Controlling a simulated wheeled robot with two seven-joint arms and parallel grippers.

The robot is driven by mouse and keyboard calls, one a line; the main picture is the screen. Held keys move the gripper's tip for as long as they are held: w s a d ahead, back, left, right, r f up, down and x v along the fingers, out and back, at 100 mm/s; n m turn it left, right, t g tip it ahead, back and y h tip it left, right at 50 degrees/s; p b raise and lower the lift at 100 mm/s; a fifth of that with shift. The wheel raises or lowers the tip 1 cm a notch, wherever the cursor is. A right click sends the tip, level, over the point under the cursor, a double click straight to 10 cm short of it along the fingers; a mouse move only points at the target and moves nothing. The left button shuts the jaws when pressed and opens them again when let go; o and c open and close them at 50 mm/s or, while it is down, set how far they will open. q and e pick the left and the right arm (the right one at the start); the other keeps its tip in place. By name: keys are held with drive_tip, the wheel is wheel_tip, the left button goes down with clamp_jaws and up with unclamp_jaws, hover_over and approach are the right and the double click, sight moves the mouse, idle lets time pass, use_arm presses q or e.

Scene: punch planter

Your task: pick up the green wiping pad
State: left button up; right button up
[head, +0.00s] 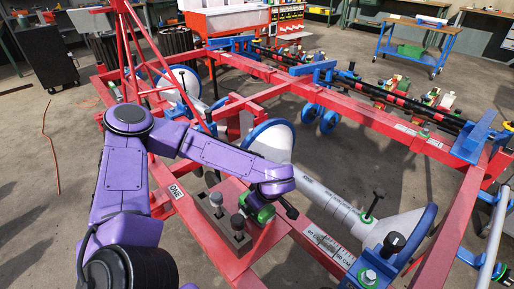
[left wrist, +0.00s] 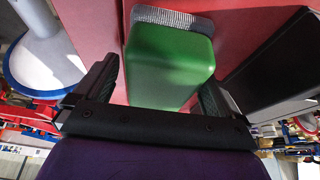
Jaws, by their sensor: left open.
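The green wiping pad (left wrist: 170,68) is a green block with a grey bristly or ribbed strip along its far edge. It rests on a red surface. My left gripper (left wrist: 159,76) is open, with one black finger on each side of the pad's near part. I cannot tell whether the fingers touch it. In the head view, the pad (head: 264,214) shows as a small green patch beneath my left gripper (head: 270,204), partly hidden by it. My right gripper is not in view.
A dark block (left wrist: 278,75) lies close to the right of the pad in the left wrist view. Upright knobs (head: 216,199) stand beside the gripper on the red frame (head: 285,235).

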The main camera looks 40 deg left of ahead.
use_arm(q)
drive_tip(key=c, duration=1.1)
drive_tip(key=shift+c, duration=0.2)
drive_tip(key=shift+r+b, duration=0.3)
drive_tip(key=shift+b, duration=0.15)
drive_tip(key=r+p, duration=0.1)
drive_tip(key=r, duration=0.3)
drive_tip(key=shift+w+p, duration=0.2)
drive_tip(key=shift+p, duration=0.15)
drive_tip(key=w+d+r, duration=0.3)
drive_tip(key=w+r, duration=0.1)
drive_tip(key=w, duration=0.2)
drive_tip(key=w+d+r+p, duration=0.1)
drive_tip(key=w+d+r, duration=0.2)
drive_tip(key=w+r, duration=0.2)
drive_tip(key=shift+w+d, duration=0.35)
drive_tip(key=shift+w, duration=0.1)
